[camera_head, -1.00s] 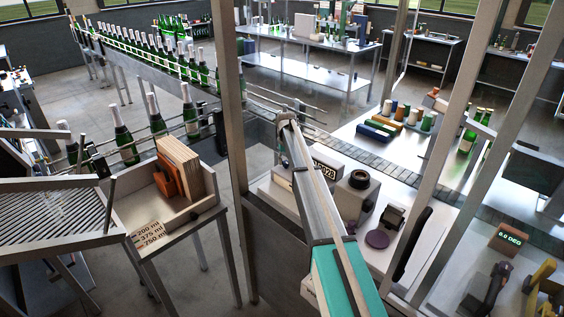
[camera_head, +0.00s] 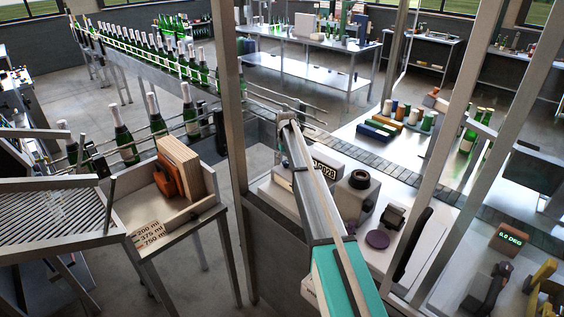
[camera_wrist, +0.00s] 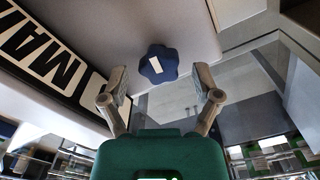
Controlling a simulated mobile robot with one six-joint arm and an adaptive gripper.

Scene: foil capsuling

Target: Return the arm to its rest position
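In the wrist view my gripper (camera_wrist: 161,88) is open, with its two fingers spread apart and nothing between the tips. A dark blue lobed knob (camera_wrist: 158,68) with a white mark shows beyond the fingers, on a pale grey surface. I cannot tell its distance from the fingertips. In the head view my arm (camera_head: 318,195) stretches from the bottom centre up to the middle, over the bench. My gripper cannot be made out there.

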